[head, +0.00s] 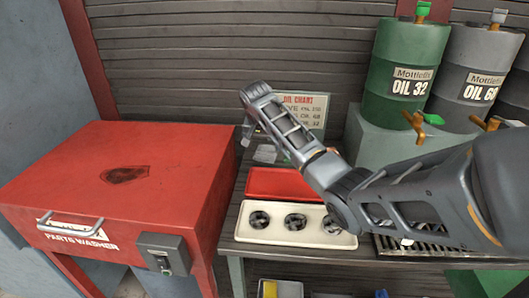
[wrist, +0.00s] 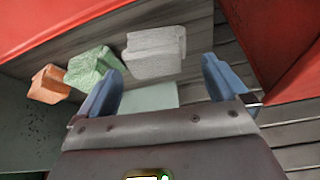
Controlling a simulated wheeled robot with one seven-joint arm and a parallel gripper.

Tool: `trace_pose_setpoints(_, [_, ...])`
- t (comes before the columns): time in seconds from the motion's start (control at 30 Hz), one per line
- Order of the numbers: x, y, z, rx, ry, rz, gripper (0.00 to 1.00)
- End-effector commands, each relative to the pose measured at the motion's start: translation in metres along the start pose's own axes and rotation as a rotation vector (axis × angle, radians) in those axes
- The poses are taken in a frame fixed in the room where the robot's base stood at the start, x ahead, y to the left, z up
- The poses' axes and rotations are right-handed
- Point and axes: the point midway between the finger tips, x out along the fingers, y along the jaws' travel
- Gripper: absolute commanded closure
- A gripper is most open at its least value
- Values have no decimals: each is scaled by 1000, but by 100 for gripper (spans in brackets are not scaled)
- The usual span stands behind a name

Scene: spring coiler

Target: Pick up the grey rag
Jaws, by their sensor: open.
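The grey rag (wrist: 155,52) is a folded, pale block of cloth on the bench top in the wrist view. My gripper (wrist: 161,68) is open, with its blue fingers apart on the near left and right of the rag. Nothing is held between them. The gripper (head: 246,131) is also in the head view, above the back left of the bench, beside the red parts washer. A small pale patch (head: 265,153) lies below it there; I cannot tell if it is the rag.
A green rag (wrist: 93,66) and an orange rag (wrist: 48,84) lie left of the grey one. The parts washer (head: 110,190) stands left of the bench. A red tray (head: 280,183) and a white tray (head: 268,234) with several dark round parts sit nearby. Oil drums (head: 398,70) stand right.

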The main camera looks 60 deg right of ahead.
Motion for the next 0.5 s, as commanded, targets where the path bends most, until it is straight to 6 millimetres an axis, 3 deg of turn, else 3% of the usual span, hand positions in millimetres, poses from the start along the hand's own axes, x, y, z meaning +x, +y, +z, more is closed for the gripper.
trace_pose_setpoints(0.3, [42,6,-6,0,-1,2,0])
trace_pose_setpoints(0.5, [52,5,-6,0,1,0,0])
